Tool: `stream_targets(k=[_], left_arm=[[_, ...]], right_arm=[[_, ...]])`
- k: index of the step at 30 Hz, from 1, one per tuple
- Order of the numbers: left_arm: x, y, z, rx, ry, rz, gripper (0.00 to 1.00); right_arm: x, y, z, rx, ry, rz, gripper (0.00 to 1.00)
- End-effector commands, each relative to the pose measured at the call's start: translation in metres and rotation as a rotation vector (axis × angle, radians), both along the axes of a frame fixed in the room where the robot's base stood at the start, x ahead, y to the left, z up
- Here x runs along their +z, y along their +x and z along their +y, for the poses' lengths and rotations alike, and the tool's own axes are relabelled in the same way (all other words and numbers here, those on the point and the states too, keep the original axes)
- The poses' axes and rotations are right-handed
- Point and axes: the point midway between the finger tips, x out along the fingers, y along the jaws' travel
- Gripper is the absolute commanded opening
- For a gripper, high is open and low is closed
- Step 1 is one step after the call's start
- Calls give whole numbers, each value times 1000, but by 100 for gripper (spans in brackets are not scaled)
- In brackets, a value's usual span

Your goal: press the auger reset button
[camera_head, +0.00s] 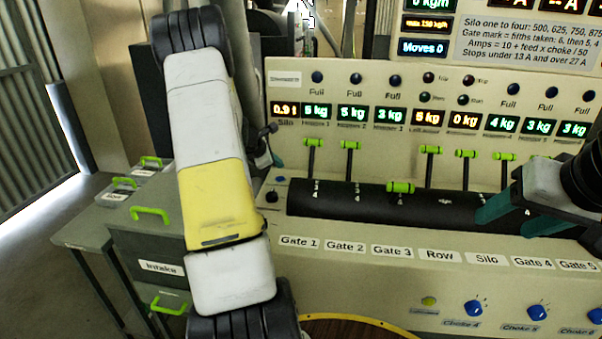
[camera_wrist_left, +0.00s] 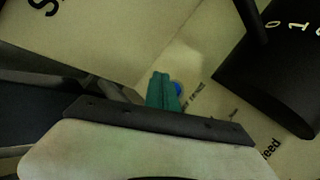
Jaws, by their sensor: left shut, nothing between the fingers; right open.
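A small blue button (camera_head: 280,179) sits on the cream console at the left end of the black lever panel. In the left wrist view the blue button (camera_wrist_left: 178,88) shows just beyond my left fingertips, partly covered by them; a small label beside it is too blurred to read. My left gripper (camera_wrist_left: 163,88) is shut with its teal fingers together and empty. In the head view its tip (camera_head: 276,160) shows just above the button, mostly hidden by my arm. I cannot tell whether it touches the button. My right gripper (camera_head: 513,218) is open and empty over the right part of the panel.
Green-handled levers (camera_head: 400,187) stand along the black lever panel (camera_head: 330,200). A black knob (camera_head: 271,196) sits just below the button. Blue choke knobs (camera_head: 474,308) are on the lower front. Grey intake cabinets (camera_head: 100,225) with green handles stand at left.

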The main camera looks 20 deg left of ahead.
Motion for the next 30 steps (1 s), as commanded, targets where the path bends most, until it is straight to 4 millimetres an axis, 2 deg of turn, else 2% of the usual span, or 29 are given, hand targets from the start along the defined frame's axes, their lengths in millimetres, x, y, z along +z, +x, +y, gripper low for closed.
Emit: stream_targets(k=[4,9,30], left_arm=[[16,1,0,-3,1,-2,0],[25,0,-1,-1,-1,0,0],[25,0,-1,-1,-1,0,0]], right_arm=[[0,0,0,0,0,0,57],[0,0,0,0,0,0,57],[0,0,0,0,0,0,57]])
